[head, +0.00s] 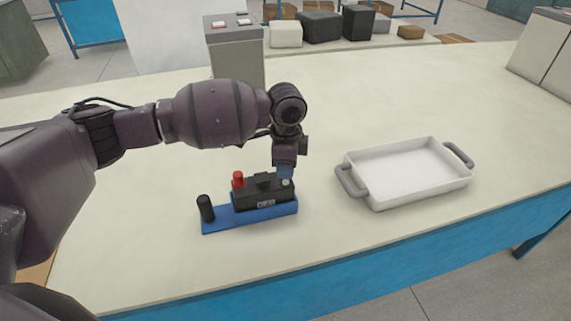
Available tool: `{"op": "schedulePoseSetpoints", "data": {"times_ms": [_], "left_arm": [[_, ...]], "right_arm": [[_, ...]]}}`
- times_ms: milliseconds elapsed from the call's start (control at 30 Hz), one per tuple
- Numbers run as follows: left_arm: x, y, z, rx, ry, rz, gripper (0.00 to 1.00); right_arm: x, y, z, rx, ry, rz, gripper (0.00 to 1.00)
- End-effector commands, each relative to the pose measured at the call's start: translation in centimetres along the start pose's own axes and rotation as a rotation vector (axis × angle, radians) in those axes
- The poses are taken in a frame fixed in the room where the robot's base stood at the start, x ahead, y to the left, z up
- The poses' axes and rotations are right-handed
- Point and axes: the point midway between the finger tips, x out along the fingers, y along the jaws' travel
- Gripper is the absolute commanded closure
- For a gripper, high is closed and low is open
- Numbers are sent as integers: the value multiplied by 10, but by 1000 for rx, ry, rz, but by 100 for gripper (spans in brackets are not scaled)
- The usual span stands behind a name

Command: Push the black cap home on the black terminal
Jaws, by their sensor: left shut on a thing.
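A black battery (262,191) sits on a blue base plate (226,220). A red cap (238,180) is on its left terminal. A small grey terminal top (286,183) shows at its right end. My left gripper (286,172) points down right over that end, with its bluish fingertips close together. It is shut on the black cap, which the fingers hide; I cannot tell how far the cap sits on the terminal. A plain black cylinder (205,208) stands upright at the left end of the blue plate. My right gripper is not in view.
A white tray with grey handles (408,174) stands to the right. A grey box with buttons (235,48) stands behind my left arm. Several black, white and brown boxes (322,27) are at the back. The table between the plate and the front edge is clear.

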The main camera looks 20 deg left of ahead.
Motion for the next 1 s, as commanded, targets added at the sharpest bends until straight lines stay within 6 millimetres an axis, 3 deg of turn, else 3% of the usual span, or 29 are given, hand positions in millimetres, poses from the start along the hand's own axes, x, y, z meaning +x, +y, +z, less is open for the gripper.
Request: {"op": "schedulePoseSetpoints", "data": {"times_ms": [1000], "left_arm": [[8,0,1,-1,-1,0,95]], "right_arm": [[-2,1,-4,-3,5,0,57]]}}
